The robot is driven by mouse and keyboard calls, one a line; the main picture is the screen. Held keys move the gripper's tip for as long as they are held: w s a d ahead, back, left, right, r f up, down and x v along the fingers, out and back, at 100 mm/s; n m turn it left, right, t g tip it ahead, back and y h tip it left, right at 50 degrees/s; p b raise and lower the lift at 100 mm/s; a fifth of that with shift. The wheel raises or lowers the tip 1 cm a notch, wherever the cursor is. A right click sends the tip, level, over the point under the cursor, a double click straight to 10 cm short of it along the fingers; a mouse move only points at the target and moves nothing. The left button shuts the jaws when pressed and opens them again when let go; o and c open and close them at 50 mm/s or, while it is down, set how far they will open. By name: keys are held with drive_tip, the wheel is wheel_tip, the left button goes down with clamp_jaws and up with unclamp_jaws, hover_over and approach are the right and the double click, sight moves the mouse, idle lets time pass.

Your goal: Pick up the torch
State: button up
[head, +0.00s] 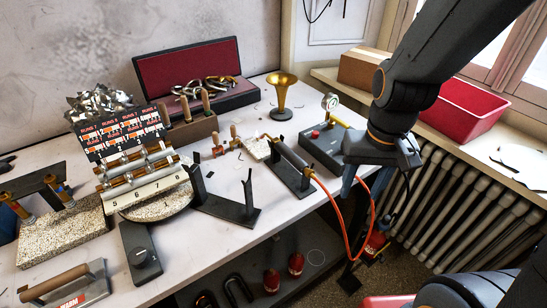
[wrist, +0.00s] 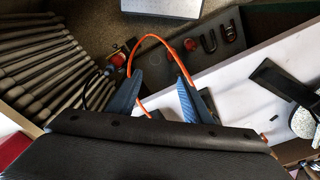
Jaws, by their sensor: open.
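The torch (head: 291,156) looks like a dark grey cylinder lying on a black stand (head: 292,178) near the table's right edge. An orange hose (head: 345,230) runs from its right end over the edge and down towards the floor. My gripper (head: 364,184) is open, pointing down, to the right of the torch and apart from it, beyond the table edge. In the wrist view my gripper (wrist: 158,92) shows two blue fingers spread with nothing held. The hose (wrist: 140,50) arcs past both fingers there. I cannot make out the torch in that view.
A grey box with a gauge (head: 325,140) stands close behind the torch. A black bracket (head: 228,208) is to its left, a brass funnel-shaped piece (head: 281,95) behind. A ribbed radiator (head: 480,200) and a red bin (head: 462,112) are at the right. A lower shelf (head: 320,250) holds several items.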

drive_tip(key=w+a+r+m+y+p, duration=0.2)
drive_tip(key=w+a+m+p, duration=0.35)
drive_tip(key=m, duration=1.05)
drive_tip(key=r+m+t+y, duration=0.1)
drive_tip(key=m+y, duration=0.1)
drive_tip(key=m, duration=0.9)
hover_over(292, 151)
drive_tip(key=s+d, duration=0.2)
drive_tip(key=s, duration=0.1)
drive_tip(key=shift+s+d, duration=0.1)
drive_tip(key=shift+d, duration=0.1)
drive_tip(key=shift+w+a+r+m+t, duration=0.15)
drive_tip(key=shift+w+m+t, duration=0.15)
drive_tip(key=shift+m, duration=0.4)
drive_tip(key=shift+w+a+f, duration=0.1)
drive_tip(key=shift+a+f, duration=0.05)
drive_tip(key=shift+f, duration=0.05)
drive_tip(key=shift+w+a+f+m, duration=0.1)
drive_tip(key=shift+f+m, duration=0.2)
drive_tip(key=shift+x, duration=0.9)
drive_tip(key=shift+w+x, duration=0.25)
drive_tip(key=shift+x, duration=1)
drive_tip(key=shift+w+x, duration=0.25)
drive_tip(key=shift+x, duration=1.05)
drive_tip(key=shift+f+b, duration=0.1)
drive_tip(key=shift+b, duration=0.2)
drive_tip(key=shift+c, duration=0.3)
